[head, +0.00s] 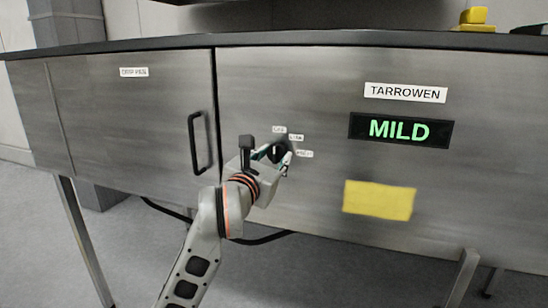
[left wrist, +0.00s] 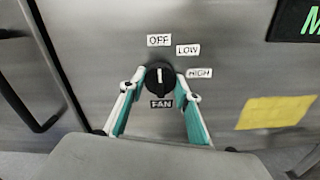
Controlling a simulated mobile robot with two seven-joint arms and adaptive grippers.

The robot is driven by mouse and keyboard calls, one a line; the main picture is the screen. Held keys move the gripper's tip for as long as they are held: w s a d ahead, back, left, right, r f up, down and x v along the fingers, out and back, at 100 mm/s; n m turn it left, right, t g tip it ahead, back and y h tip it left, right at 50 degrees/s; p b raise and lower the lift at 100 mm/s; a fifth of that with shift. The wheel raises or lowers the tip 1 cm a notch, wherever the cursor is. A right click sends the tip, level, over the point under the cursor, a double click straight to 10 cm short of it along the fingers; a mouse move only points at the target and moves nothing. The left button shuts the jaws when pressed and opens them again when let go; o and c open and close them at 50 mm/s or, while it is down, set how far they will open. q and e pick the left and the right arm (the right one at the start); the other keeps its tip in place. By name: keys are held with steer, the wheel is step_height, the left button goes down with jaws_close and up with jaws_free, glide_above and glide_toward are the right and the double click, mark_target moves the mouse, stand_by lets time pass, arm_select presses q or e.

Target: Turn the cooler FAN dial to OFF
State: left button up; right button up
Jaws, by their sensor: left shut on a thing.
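The FAN dial (left wrist: 160,82) is a round black knob on the steel front panel, with a white pointer line. In the left wrist view the line points straight up at the OFF label (left wrist: 159,40). The LOW label (left wrist: 188,49) and the HIGH label (left wrist: 199,73) sit to its upper right and right, and the FAN label (left wrist: 161,104) below. The dial also shows in the head view (head: 276,151), partly behind my gripper. My left gripper (left wrist: 160,77) is shut on the dial, one teal-padded finger on each side. My right gripper is in neither view.
A black door handle (head: 200,143) stands out left of the dial. A display (head: 401,130) reads MILD in green under a TARROWEN label (head: 405,92). A blank yellow note (head: 379,200) is at the lower right. The dark worktop edge (head: 300,39) runs above.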

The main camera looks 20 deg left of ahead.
arm_select(q)
steer(key=o, duration=1.1)
steer(key=s, duration=0.7)
steer(key=shift+s, duration=0.3)
steer(key=shift+a, duration=0.15)
